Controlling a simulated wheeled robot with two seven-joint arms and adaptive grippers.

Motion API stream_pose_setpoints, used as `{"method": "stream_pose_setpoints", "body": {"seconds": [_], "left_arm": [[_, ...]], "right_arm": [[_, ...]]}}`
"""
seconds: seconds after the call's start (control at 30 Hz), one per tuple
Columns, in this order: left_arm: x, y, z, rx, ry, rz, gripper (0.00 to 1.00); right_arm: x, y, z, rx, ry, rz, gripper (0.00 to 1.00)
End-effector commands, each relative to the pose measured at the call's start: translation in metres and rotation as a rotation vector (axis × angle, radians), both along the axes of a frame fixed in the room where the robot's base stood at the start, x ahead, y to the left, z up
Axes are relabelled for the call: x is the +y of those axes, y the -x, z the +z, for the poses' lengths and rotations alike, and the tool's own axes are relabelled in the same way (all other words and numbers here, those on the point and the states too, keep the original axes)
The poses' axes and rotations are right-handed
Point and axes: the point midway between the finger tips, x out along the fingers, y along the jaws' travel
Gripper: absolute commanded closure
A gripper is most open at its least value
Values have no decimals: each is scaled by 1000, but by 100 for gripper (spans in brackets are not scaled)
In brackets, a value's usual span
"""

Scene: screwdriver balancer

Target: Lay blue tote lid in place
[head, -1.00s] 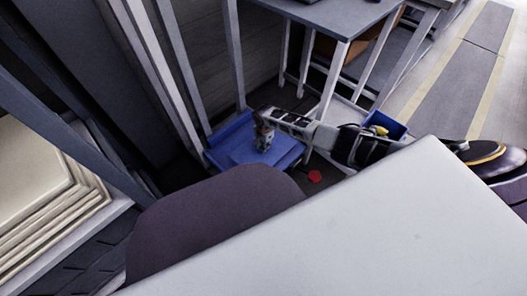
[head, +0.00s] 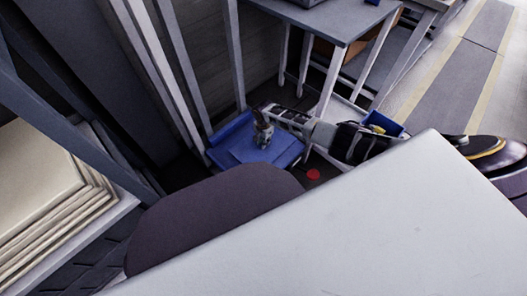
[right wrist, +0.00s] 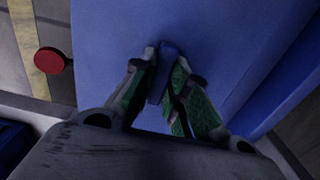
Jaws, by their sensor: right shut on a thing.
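The blue tote lid (head: 275,154) is a flat blue panel low on the floor side, below the grey table. It lies over or just above the blue tote (head: 228,130); I cannot tell whether it is fully seated. My right gripper (head: 262,136) is over the lid, pointing down. In the right wrist view the gripper (right wrist: 166,72) is shut on the lid's narrow blue handle (right wrist: 163,78). The lid (right wrist: 235,40) fills most of that view, with a blue edge along the right. My left gripper is not in view.
A grey table (head: 330,18) with pale legs stands behind. A small blue bin (head: 384,124) sits to the right. A red disc (head: 313,174) lies on the floor, also seen in the wrist view (right wrist: 50,61). Pale upright posts stand close at the left.

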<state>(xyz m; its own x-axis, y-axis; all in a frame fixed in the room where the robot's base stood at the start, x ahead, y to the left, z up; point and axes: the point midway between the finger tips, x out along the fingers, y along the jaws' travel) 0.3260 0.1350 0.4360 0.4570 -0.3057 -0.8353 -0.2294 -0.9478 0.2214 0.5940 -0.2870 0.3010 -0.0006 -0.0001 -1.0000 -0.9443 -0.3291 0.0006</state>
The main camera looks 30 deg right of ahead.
Motion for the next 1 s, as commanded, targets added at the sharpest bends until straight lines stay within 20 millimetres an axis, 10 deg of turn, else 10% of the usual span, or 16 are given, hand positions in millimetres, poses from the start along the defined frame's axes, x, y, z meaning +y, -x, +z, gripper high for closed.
{"method": "stream_pose_setpoints", "body": {"seconds": [1.0], "left_arm": [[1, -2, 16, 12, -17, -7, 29]], "right_arm": [[11, -2, 24, -1, -10, 113, 100]]}}
